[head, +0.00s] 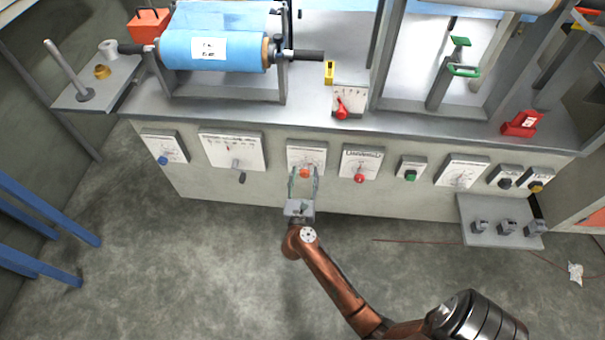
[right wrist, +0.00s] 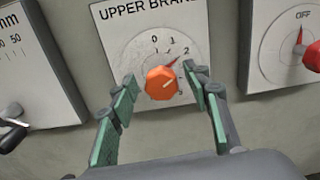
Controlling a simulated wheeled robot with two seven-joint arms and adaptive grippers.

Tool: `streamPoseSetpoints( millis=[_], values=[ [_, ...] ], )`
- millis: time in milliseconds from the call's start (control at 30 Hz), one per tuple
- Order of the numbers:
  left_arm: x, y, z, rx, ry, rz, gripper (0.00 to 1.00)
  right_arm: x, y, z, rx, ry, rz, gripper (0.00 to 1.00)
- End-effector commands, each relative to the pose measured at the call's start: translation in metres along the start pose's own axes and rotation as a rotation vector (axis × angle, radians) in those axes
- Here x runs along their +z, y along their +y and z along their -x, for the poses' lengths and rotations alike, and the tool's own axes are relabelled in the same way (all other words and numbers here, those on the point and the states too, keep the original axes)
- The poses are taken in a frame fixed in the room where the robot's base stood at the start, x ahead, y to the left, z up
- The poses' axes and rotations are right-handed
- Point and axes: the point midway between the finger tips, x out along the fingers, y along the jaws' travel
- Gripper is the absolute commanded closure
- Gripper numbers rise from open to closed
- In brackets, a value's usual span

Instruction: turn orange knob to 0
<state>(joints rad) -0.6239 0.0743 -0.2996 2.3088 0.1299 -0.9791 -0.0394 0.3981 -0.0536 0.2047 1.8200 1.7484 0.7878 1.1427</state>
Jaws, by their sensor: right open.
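The orange knob (head: 305,173) sits on a white dial panel on the front of the machine. In the right wrist view the orange knob (right wrist: 162,82) is below the scale with 0, 1 and 2, under the partly cut label "UPPER BRA...". Its red pointer tilts up and right, to the right of the 0, roughly between 1 and 2. My right gripper (head: 304,172) is open in front of the panel. Its green-padded fingers (right wrist: 161,78) stand left and right of the knob, with visible gaps on both sides. My left gripper is not in view.
A grey shelf (head: 480,237) juts out at lower right. Blue rails (head: 40,205) stand at left. The floor in front is mostly clear.

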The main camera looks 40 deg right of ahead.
Motion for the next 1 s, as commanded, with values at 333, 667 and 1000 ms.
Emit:
streamPoseSetpoints(
  millis=[333, 667, 1000],
  values=[
    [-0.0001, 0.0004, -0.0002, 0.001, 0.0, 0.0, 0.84, -0.0001, -0.0002, 0.0, 0.0, 0.0, 0.001, 0.7],
    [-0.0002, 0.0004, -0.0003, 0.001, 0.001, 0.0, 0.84, 0.0, 0.0005, 0.0003, 0.001, 0.0, 0.001, 0.92],
    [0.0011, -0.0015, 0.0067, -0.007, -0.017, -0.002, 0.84, 0.002, 0.0006, 0.0004, 0.001, -0.001, 0.024, 0.98]
  ],
)
